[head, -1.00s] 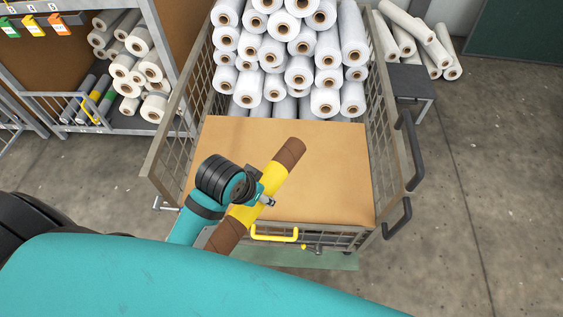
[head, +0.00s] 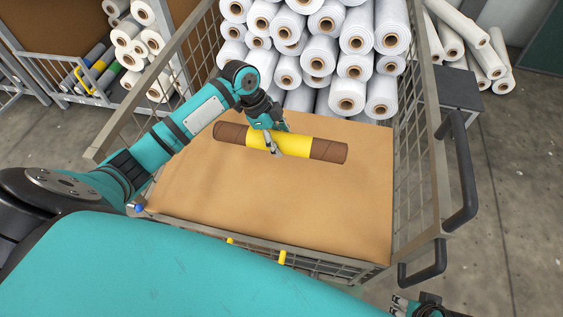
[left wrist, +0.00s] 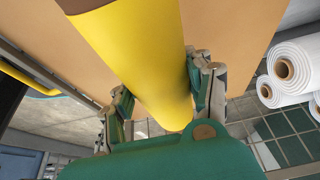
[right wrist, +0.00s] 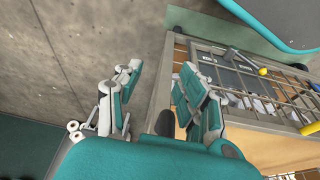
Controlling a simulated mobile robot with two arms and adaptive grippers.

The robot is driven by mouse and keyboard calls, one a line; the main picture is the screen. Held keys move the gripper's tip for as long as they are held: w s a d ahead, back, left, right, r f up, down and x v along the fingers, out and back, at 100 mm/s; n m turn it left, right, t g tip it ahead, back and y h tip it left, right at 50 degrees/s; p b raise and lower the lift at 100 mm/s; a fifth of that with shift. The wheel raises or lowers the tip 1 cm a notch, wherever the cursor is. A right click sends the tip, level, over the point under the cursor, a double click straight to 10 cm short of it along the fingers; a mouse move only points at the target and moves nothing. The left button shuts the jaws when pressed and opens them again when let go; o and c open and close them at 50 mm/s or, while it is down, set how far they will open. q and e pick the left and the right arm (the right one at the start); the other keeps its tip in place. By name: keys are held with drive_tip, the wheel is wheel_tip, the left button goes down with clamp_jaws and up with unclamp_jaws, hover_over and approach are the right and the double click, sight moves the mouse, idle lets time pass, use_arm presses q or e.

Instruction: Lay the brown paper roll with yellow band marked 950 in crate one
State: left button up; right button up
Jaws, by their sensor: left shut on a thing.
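The brown paper roll with a yellow band (head: 299,147) lies roughly crosswise over a tan cardboard sheet (head: 215,200) in the mesh-sided crate (head: 404,130). No number on the roll or crate is readable. My left gripper (head: 273,144) is shut on the roll's yellow band near its middle; in the left wrist view the yellow band (left wrist: 150,60) fills the space between the fingers. I cannot tell whether the roll touches the cardboard. My right gripper (right wrist: 158,95) is open and empty outside the crate's mesh; part of it shows in the head view's lower right corner.
White rolls (head: 318,55) are stacked at the crate's far end. Black handles (head: 462,175) stick out on its right side. A shelf with rolls (head: 130,45) stands at the back left, and loose white rolls (head: 480,50) lean at the back right. Cardboard around the brown roll is bare.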

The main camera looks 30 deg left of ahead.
use_arm(q)
drive_tip(key=b, duration=0.1)
hover_over(284, 166)
drive_tip(key=a, duration=0.2)
drive_tip(key=f, duration=0.5)
drive_tip(key=shift+s+d, duration=0.15)
drive_tip(key=shift+d, duration=0.1)
drive_tip(key=shift+f, duration=0.25)
drive_tip(key=shift+f+b, duration=0.55)
drive_tip(key=shift+f, duration=0.95)
use_arm(e)
drive_tip(key=shift+v, duration=2.15)
drive_tip(key=shift+s+d, duration=0.1)
use_arm(q)
drive_tip(key=shift+f, duration=0.15)
drive_tip(key=o, duration=1.5)
